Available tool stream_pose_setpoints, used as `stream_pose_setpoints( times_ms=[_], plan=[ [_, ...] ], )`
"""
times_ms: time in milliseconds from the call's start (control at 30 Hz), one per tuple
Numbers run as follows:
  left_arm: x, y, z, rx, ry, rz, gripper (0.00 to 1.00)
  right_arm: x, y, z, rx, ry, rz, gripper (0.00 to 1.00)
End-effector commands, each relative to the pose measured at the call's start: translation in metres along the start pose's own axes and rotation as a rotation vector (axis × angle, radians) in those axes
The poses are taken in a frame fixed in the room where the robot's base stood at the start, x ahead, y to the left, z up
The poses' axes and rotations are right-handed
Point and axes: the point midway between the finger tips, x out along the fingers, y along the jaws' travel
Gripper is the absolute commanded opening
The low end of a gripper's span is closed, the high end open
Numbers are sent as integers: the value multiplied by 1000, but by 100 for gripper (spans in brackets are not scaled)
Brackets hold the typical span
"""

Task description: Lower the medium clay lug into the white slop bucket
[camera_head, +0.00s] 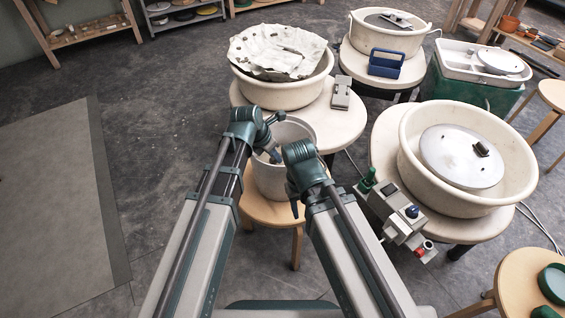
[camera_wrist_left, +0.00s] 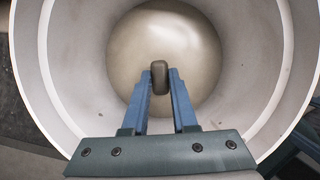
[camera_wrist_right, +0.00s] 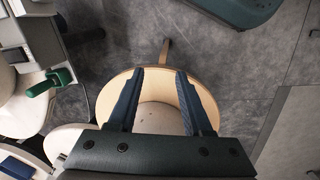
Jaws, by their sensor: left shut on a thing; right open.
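The white slop bucket (camera_head: 268,182) stands on a small wooden stool, partly covered by my arms. The left wrist view looks down into it, with its pale inner wall (camera_wrist_left: 75,60) around a tan, round area at the bottom. The medium clay lug (camera_wrist_left: 160,78) is a small grey-brown block between the fingertips of my left gripper (camera_wrist_left: 162,74), which is shut on it over the bucket's opening. I cannot make out the lug in the head view. My right gripper (camera_wrist_right: 158,74) is open and empty, beside the bucket and above the stool's edge.
A wheel with a draped, lumpy white sheet (camera_head: 277,50) stands behind the bucket. Another wheel with a grey disc (camera_head: 461,156) is at right, a control box (camera_head: 402,213) at its front. The wooden stool (camera_head: 257,211) leaves little room around the bucket.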

Motion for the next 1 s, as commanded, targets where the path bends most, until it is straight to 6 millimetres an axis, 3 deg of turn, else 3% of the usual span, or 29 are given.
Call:
stream_pose_setpoints(
  times_ms=[800, 833, 1000],
  plan=[
    [8, 0, -3, 0, 0, 0, 0, 9, -1, 0, 0, 0, 0, 50],
    [8, 0, -3, 0, 0, 0, 30, 9, -1, 0, 0, 0, 0, 50],
    [8, 0, -3, 0, 0, 0, 60, 9, -1, 0, 0, 0, 0, 50]
  ],
)
